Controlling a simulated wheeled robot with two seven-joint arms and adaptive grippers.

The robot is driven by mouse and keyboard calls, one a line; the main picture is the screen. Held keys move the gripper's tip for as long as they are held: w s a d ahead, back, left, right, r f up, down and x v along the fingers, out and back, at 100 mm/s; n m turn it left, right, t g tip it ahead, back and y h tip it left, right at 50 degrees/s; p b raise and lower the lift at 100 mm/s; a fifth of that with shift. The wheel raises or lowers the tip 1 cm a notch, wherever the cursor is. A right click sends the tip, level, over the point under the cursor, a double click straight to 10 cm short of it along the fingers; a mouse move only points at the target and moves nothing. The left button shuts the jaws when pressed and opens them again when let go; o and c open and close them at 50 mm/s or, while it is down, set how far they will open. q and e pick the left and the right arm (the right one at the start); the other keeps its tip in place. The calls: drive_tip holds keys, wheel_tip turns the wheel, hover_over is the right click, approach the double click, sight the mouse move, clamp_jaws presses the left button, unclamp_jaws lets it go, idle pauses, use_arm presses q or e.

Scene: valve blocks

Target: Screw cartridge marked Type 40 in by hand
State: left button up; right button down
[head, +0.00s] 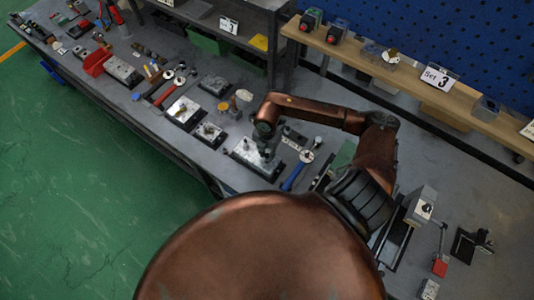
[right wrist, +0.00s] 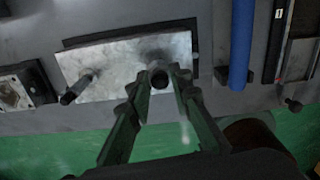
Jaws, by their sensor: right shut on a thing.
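My right gripper (head: 267,153) is over a metal valve block (head: 243,155) on the bench. In the right wrist view the gripper (right wrist: 160,82) is shut on a small dark cylinder (right wrist: 158,76), seen end-on, over the right part of the pale block (right wrist: 110,62). I cannot tell whether the cylinder is seated in the block. A second dark cylinder (right wrist: 78,86) sticks out of the block's left part, clear of the fingers. No Type 40 marking is readable. My left gripper is not in view.
A blue-handled tool (head: 294,177) lies close to the right of the block; its handle shows in the wrist view (right wrist: 241,45). More valve blocks (head: 208,134) stand to the left. A wooden shelf (head: 400,75) with a "Set 3" card (head: 438,77) runs behind.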

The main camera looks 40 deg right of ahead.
drive_tip(key=shift+f+b, duration=0.7)
drive_tip(key=shift+f, duration=0.25)
idle(0.7)
drive_tip(key=m, duration=0.4)
drive_tip(key=shift+a, duration=0.1)
drive_tip(key=m, duration=1.2)
